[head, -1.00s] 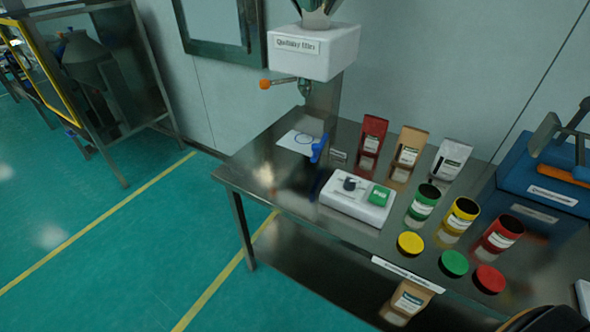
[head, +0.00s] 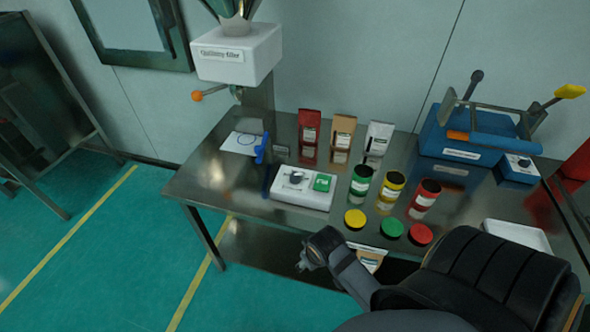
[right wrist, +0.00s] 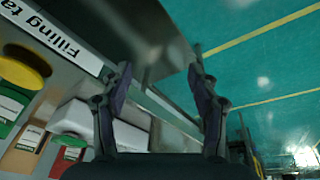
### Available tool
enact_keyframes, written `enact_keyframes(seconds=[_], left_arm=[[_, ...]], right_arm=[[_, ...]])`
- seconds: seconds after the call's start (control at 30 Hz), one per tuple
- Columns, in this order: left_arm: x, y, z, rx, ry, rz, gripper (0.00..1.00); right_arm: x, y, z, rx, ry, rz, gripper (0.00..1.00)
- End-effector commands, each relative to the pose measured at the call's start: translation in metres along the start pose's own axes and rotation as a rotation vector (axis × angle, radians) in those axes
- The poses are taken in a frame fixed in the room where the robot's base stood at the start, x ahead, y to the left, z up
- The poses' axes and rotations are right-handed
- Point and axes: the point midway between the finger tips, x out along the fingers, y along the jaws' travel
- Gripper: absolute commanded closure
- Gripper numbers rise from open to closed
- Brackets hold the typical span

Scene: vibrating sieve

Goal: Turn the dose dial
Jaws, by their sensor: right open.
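The dose dial (head: 296,177) is a dark round knob on top of a white box (head: 303,196), beside a green patch (head: 322,182). The box stands near the front edge of the steel table. My right gripper (head: 303,263) is in front of the table edge, below and apart from the box in the head view. In the right wrist view its two fingers (right wrist: 160,84) are spread with nothing between them. The white box (right wrist: 72,118) shows there at left, partly behind a finger; I cannot make out the dial. My left gripper is out of view.
Yellow (head: 355,219), green (head: 392,230) and red (head: 420,235) lids lie right of the box, with open jars (head: 391,186) behind. A filler (head: 237,53) rises at the back. The table's left end is mostly clear.

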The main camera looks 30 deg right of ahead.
Motion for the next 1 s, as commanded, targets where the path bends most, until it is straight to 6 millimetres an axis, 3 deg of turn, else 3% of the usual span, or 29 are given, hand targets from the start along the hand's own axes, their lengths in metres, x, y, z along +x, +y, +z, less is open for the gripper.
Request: enact_keyframes(seconds=[0.03,0.1,0.37,0.63,0.8,0.9,1.0], left_arm=[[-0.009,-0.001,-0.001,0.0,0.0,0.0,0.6],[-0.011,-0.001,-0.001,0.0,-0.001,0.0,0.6],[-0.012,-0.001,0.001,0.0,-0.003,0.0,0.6],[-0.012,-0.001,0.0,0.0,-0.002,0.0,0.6],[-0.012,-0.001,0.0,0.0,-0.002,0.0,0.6],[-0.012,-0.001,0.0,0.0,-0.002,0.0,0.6],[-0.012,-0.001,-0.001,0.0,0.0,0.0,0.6]], right_arm=[[-0.027,0.003,-0.018,0.023,0.013,0.002,0.39],[-0.038,0.007,-0.035,0.082,0.001,0.006,0.39],[-0.021,0.028,-0.09,0.304,-0.06,0.028,0.39],[-0.009,0.07,-0.176,0.649,-0.14,0.07,0.39],[-0.033,0.113,-0.248,0.991,-0.215,0.097,0.39],[-0.052,0.13,-0.275,1.152,-0.257,0.102,0.39],[-0.066,0.138,-0.289,1.246,-0.285,0.102,0.39]])
